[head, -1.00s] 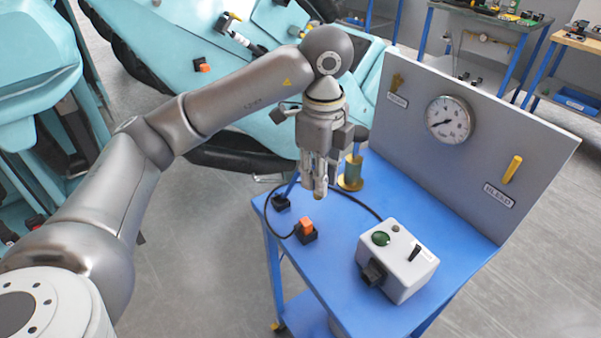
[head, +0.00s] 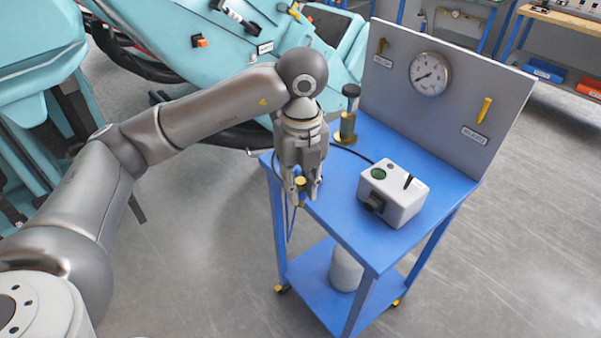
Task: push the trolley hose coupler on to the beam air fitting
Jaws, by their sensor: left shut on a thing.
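My left gripper (head: 302,198) is above the front left corner of the blue trolley (head: 345,225), pointing down. It is shut on a small brass-coloured piece, which looks like the hose coupler (head: 300,184); the fingers hide part of it. A thin blue line, perhaps its hose (head: 291,226), hangs below the fingers. The turquoise beam (head: 330,55) lies behind the trolley. Small fittings (head: 235,15) show on it near the top edge; I cannot tell which is the air fitting. My right gripper is not in view.
An orange and black block (head: 199,41) sits on the turquoise structure. The floor left of the trolley is clear.

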